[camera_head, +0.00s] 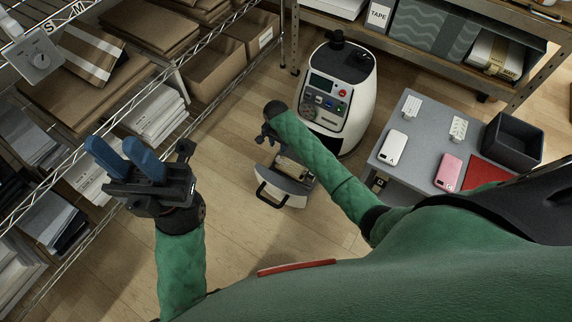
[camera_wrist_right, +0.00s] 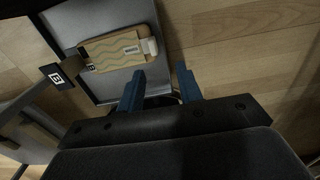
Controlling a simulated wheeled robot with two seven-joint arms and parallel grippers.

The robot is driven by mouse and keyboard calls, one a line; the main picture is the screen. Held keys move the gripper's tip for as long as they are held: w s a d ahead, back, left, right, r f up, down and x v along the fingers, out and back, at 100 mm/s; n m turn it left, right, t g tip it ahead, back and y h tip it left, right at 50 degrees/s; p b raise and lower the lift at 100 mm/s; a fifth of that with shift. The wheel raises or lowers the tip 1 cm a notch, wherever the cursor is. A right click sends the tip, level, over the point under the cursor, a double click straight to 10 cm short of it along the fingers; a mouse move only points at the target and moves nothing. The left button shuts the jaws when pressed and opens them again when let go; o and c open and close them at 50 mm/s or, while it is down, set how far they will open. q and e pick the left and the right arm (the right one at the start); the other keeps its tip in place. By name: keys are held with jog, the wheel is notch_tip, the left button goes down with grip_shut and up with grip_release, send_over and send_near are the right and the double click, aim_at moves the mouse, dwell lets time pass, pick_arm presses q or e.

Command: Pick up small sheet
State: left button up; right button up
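Stacks of paper-like sheets lie on the wire shelves at the left of the head view: a white stack (camera_head: 153,110), another white stack (camera_head: 92,185) and a grey stack (camera_head: 48,215). I cannot tell which is the small sheet. My left gripper (camera_head: 111,146) is open and empty, its blue fingers apart, in front of these shelves. My right gripper (camera_wrist_right: 160,82) is open in the wrist view, with nothing between its fingers. It is above the pulled-out tray (camera_head: 284,187) of the white press (camera_head: 337,95). A tan, wavy-patterned piece (camera_wrist_right: 118,50) lies in that tray.
A grey table (camera_head: 399,175) at the right holds a white phone-shaped item (camera_head: 392,147), a pink one (camera_head: 449,172), a red sheet (camera_head: 485,173) and a dark bin (camera_head: 512,140). Wire rails edge the left shelves.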

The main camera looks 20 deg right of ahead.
jog(key=shift+s+d+f+b, duration=0.15)
jog(key=shift+f+b, duration=0.5)
jog(key=shift+f, duration=0.85)
jog(key=shift+s+f+b, duration=0.25)
jog(key=shift+f+b, duration=0.35)
jog(key=shift+f, duration=0.9)
jog(key=shift+c, duration=0.3)
grip_shut()
